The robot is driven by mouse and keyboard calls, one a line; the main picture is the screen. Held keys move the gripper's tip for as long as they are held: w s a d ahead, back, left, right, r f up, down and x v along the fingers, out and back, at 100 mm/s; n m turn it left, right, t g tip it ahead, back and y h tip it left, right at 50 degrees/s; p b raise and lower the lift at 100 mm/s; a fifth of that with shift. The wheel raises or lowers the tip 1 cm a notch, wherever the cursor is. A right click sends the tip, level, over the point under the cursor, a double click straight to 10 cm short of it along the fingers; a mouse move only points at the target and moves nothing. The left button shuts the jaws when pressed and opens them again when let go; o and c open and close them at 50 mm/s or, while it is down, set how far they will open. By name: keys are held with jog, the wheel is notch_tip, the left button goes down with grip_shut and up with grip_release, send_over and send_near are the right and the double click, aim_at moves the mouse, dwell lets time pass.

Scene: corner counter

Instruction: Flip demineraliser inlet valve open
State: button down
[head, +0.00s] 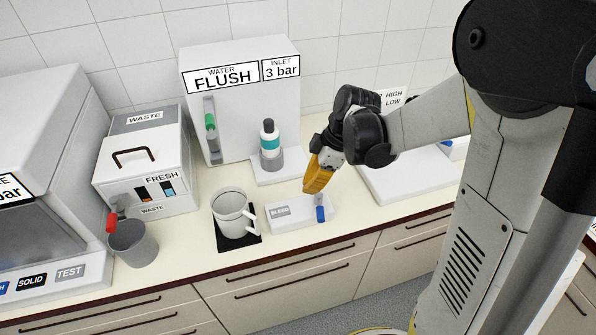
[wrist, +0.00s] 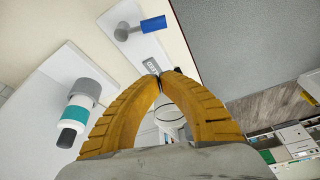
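No label reading demineraliser is legible in these views. A white panel (head: 237,125) marked WATER FLUSH and INLET 3 bar carries a green-tipped lever (head: 211,125) on its left side. A white box (head: 288,212) marked BLEED has a blue-handled lever (head: 320,213), which also shows in the wrist view (wrist: 153,24). My gripper (head: 310,190) points down above the bleed box, close to the blue lever. In the wrist view its yellow fingertips (wrist: 160,76) meet, with nothing held between them.
A teal-banded bottle (head: 270,138) stands before the panel. A white jug (head: 232,212) sits on a black mat (head: 252,243). Left are a WASTE/FRESH box (head: 150,165), a red-handled lever (head: 111,222) and a grey cup (head: 134,244). A white base (head: 400,187) lies behind my arm.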

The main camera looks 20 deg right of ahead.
aim_at(320, 209)
jog(key=shift+n, duration=0.3)
jog(key=b+x, duration=0.3)
jog(key=x, duration=0.7)
jog(key=shift+f, duration=0.35)
jog(key=d, duration=0.3)
jog(key=shift+s+d+f+b, duration=0.1)
jog(key=shift+s+f+b, duration=0.1)
jog(key=shift+s+b, duration=0.15)
jog(key=shift+s+d, duration=0.15)
jog(key=shift+d, duration=0.1)
jog(key=shift+d+f, duration=0.1)
jog(key=shift+s+d+f+b, duration=0.1)
jog(key=shift+s+d+b, duration=0.25)
jog(key=shift+d, duration=0.25)
jog(key=shift+w+a, duration=0.1)
jog(key=shift+a, duration=0.05)
